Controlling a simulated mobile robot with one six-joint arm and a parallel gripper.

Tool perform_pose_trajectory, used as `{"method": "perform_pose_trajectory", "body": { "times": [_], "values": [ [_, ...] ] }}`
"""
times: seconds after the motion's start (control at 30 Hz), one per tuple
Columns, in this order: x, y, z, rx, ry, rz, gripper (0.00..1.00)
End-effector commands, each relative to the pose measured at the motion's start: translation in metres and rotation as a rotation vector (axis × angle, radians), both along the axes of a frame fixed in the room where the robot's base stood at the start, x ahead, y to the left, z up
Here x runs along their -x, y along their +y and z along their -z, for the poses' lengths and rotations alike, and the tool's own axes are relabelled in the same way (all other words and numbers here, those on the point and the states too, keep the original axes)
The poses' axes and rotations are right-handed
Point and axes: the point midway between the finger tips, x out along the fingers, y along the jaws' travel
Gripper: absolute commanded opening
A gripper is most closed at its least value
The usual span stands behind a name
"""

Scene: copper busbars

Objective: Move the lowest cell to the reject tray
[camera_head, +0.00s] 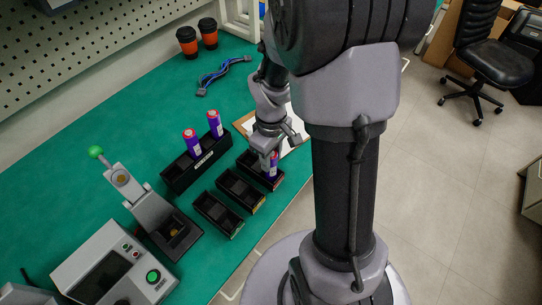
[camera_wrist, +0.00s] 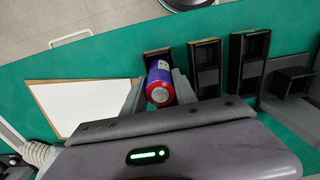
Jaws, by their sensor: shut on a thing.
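My gripper (camera_head: 271,151) is shut on a purple cell (camera_head: 270,164) with a red end. In the wrist view the cell (camera_wrist: 160,84) sits between the two fingers, its round silver end facing the camera. The cell is at a small black tray (camera_head: 253,165), the farthest of three in a row. It appears upright, low over or inside this tray; whether it touches the floor is hidden. Two more purple cells, a left one (camera_head: 192,143) and a right one (camera_head: 214,124), stand in a long black holder (camera_head: 181,180). I cannot read which tray is for rejects.
Two other black trays, a middle one (camera_head: 241,190) and a near one (camera_head: 218,214), look empty. A clipboard (camera_head: 297,128) lies behind the gripper. A lever device (camera_head: 150,205), a button box (camera_head: 115,270), cables (camera_head: 222,75) and two cups (camera_head: 198,38) share the green mat.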

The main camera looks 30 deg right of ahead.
Motion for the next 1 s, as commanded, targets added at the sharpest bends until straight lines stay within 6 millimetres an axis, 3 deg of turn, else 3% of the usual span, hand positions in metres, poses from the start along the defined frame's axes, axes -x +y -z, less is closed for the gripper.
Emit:
{"method": "perform_pose_trajectory", "body": {
  "times": [0.97, 1.0],
  "values": [
    [0.0, 0.0, 0.011, 0.0, 0.0, 0.0, 0.0],
    [0.0, 0.0, 0.011, 0.0, 0.0, 0.0, 0.36]
  ]
}}
